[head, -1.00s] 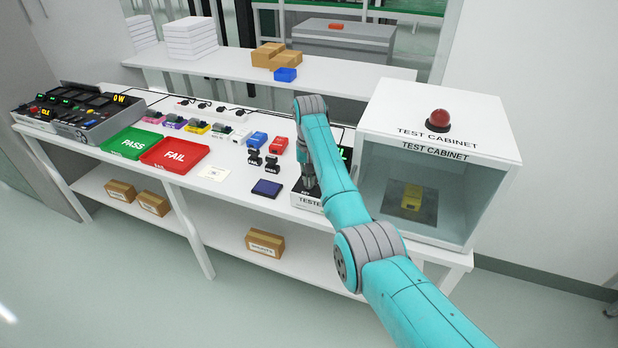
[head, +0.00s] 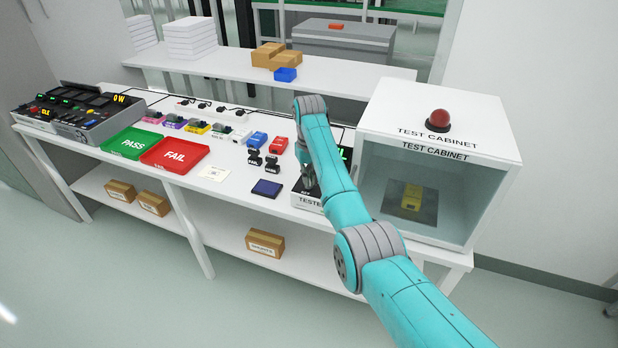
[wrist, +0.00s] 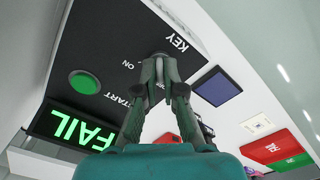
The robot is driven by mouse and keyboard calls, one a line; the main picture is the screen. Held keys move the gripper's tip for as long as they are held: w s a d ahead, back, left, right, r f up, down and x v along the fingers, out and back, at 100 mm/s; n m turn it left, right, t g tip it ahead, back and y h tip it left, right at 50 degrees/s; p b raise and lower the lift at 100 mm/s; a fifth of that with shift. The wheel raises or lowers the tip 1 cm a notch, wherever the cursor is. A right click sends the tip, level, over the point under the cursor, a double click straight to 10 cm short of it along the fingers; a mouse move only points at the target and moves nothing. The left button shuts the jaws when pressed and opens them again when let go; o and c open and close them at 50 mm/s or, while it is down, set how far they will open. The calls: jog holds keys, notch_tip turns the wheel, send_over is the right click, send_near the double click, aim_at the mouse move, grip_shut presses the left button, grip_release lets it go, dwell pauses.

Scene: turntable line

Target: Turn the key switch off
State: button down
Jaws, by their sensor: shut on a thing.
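The tester (head: 308,201) stands on the bench, mostly hidden behind my arm in the head view. In the wrist view its dark panel (wrist: 105,42) carries the printed words KEY, ON and START. My gripper (wrist: 161,62) is shut at the KEY label, on the key switch. The key switch itself is hidden between the fingertips, so its angle cannot be told. A round green button (wrist: 84,82) is beside START. The tester's display (wrist: 78,126) reads FAIL in green. In the head view my gripper (head: 307,188) is down at the tester.
The test cabinet (head: 480,150) with a red dome on top stands right of the tester, a yellow unit (head: 412,197) inside. A dark blue pad (head: 267,188), two black stamps and the red FAIL tray (head: 175,154) lie left. Bare bench lies around the pad.

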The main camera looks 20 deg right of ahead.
jog(key=c, duration=1.3)
grip_release()
jog(key=shift+r, duration=0.1)
notch_tip(320, 180, up, 7)
jog(key=shift+r, duration=0.2)
